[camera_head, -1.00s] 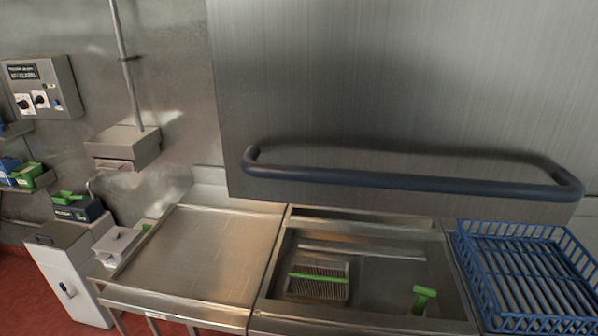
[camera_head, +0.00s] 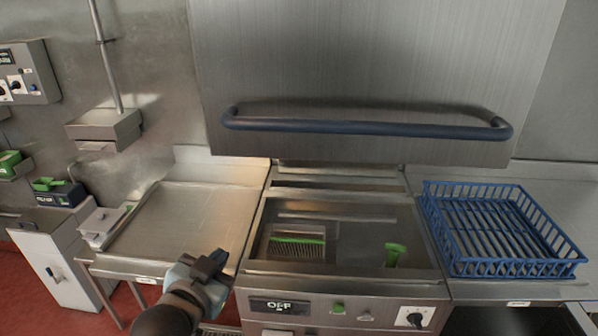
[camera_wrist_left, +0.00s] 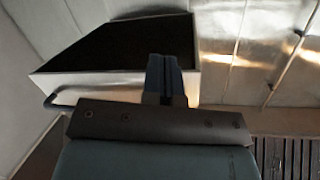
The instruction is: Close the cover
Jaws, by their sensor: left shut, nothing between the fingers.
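The cover (camera_head: 350,60) is a large brushed-metal panel standing raised above the basin, with a long dark-blue bar handle (camera_head: 365,128) along its lower front. The open basin (camera_head: 340,240) below it holds a green-edged rack and a green tool. My left gripper (camera_head: 212,262) is at the lower middle of the head view, in front of the basin's left side and below the handle, apart from it. In the left wrist view its fingers (camera_wrist_left: 165,76) are together and empty, and a metal box shape with a dark top and a blue bar lies beyond. My right gripper is out of view.
A control panel reading OFF (camera_head: 280,305), with buttons and a knob, is on the front below the basin. A blue wire basket (camera_head: 500,230) stands on the right counter. The left metal counter (camera_head: 185,225) is bare.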

